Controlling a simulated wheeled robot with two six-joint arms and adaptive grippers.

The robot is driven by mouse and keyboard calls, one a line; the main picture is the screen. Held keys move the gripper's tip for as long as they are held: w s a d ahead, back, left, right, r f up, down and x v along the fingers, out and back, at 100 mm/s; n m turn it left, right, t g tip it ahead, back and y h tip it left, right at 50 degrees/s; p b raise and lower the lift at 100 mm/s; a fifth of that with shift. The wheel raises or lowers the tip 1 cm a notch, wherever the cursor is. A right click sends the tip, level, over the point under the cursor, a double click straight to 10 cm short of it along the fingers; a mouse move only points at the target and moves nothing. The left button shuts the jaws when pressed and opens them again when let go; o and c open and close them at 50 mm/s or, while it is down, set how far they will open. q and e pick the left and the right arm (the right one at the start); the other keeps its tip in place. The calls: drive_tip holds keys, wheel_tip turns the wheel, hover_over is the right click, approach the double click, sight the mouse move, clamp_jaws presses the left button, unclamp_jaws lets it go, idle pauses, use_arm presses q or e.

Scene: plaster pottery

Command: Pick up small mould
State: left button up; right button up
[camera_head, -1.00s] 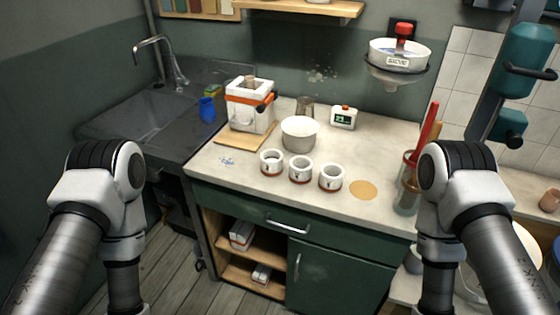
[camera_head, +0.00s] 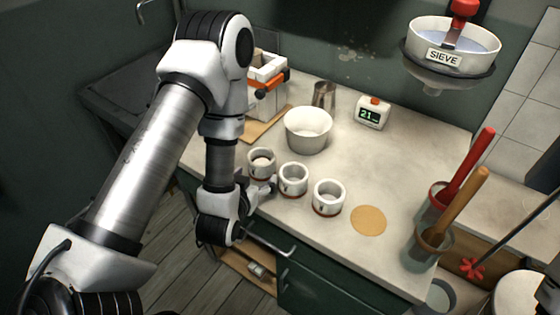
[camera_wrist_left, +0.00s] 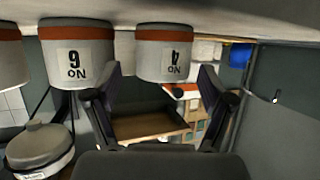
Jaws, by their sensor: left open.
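Three small white moulds with orange-brown bands stand in a row on the counter: the left mould (camera_head: 261,163), the middle mould (camera_head: 293,180) and the right mould (camera_head: 328,197). My left gripper (camera_head: 264,187) is open at the counter's front edge, close in front of the left and middle moulds. The left wrist view is upside down. There the left mould (camera_wrist_left: 165,52) shows between and beyond the open fingers (camera_wrist_left: 155,88), and the middle mould (camera_wrist_left: 77,55) stands beside one finger. Their labels are numbered. I see no contact. My right gripper is out of view.
A white bowl (camera_head: 308,130) stands behind the moulds, with a metal cup (camera_head: 324,95) and a timer (camera_head: 372,112) behind it. A strapped white block mould (camera_head: 266,98) is partly hidden by my arm. An orange-tan disc (camera_head: 368,220) lies right of the moulds.

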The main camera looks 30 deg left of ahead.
sight(257, 174)
use_arm(q)
drive_tip(key=f+b, duration=0.1)
drive_tip(key=b, duration=0.2)
drive_tip(key=shift+w+a, duration=0.1)
drive_tip(key=shift+a, duration=0.3)
drive_tip(key=shift+w+d+f+b, duration=0.1)
drive_tip(key=shift+w+f+b, duration=0.1)
drive_tip(key=shift+w+b, duration=0.8)
drive_tip(key=shift+b, duration=0.35)
drive_tip(key=shift+w+a+f+b, duration=0.35)
drive_tip(key=shift+w+b, duration=0.2)
drive_tip(key=shift+b, duration=0.6)
drive_tip(key=p+x, duration=0.1)
drive_tip(key=x, duration=0.1)
drive_tip(key=shift+w+a+p, duration=0.15)
drive_tip(key=shift+w+p, duration=0.2)
drive_tip(key=shift+w+f, duration=0.2)
drive_tip(key=shift+w, duration=0.1)
drive_tip(key=shift+r, duration=0.1)
drive_tip(key=shift+s, duration=0.15)
drive_tip(key=c, duration=1.1)
